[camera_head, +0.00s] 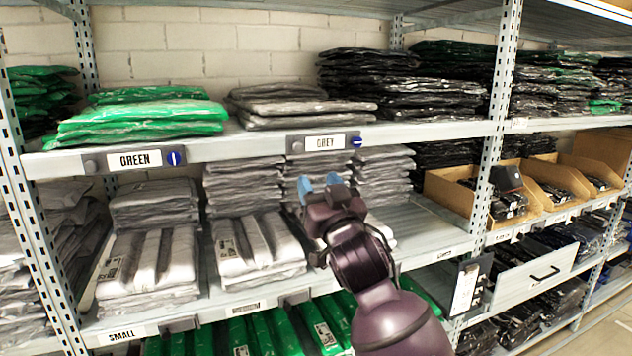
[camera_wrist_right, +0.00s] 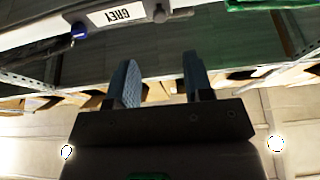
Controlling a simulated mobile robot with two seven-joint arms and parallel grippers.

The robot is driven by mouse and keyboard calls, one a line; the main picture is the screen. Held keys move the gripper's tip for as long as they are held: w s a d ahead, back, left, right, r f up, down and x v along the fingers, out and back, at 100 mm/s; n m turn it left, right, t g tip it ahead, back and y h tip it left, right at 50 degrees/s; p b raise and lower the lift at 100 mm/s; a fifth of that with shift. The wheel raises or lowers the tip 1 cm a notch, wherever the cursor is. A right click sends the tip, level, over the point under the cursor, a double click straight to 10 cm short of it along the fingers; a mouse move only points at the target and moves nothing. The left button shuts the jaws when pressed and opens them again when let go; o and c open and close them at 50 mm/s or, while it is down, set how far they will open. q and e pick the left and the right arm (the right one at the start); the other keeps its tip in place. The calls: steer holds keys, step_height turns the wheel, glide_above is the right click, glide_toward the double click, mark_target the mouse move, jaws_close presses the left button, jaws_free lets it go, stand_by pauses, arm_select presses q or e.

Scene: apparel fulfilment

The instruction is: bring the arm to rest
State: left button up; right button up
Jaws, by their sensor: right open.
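My right gripper (camera_head: 320,186) is in front of the shelving, just below the shelf edge with the GREY label. Its blue-tipped fingers point up and toward the shelf. In the right wrist view its two fingers (camera_wrist_right: 158,82) stand apart with nothing between them. The GREY label (camera_head: 325,143) is above the gripper in the head view and shows upside down in the right wrist view (camera_wrist_right: 118,15). My left gripper does not show in either view.
Grey packs (camera_head: 300,107) and green packs (camera_head: 140,118) lie on the upper shelf. Grey packs (camera_head: 258,248) fill much of the shelf below. A bare stretch of shelf (camera_head: 430,232) lies right of my arm. A metal upright (camera_head: 496,120) and cardboard bins (camera_head: 455,190) stand farther right.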

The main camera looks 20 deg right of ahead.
stand_by(0.4)
steer(key=s+d+f+n+g, duration=0.1)
steer(key=s+f+g, duration=0.1)
steer(key=f, duration=0.7)
steer(key=s+d+f+n+g, duration=0.1)
steer(key=s+d+f, duration=0.15)
steer(key=f, duration=0.65)
steer(key=s+d+f+g, duration=0.1)
steer(key=s+f+g, duration=0.15)
steer(key=f, duration=0.75)
steer(key=s+d+f+m+g+h, duration=0.1)
steer(key=s+d+f+g, duration=0.1)
steer(key=s+f, duration=0.8)
steer(key=s+d+f+g, duration=0.3)
steer(key=s+f, duration=0.8)
steer(key=s, duration=0.1)
steer(key=shift+s+m+h, duration=0.3)
steer(key=shift+m+h, duration=0.1)
steer(key=shift+r, duration=0.1)
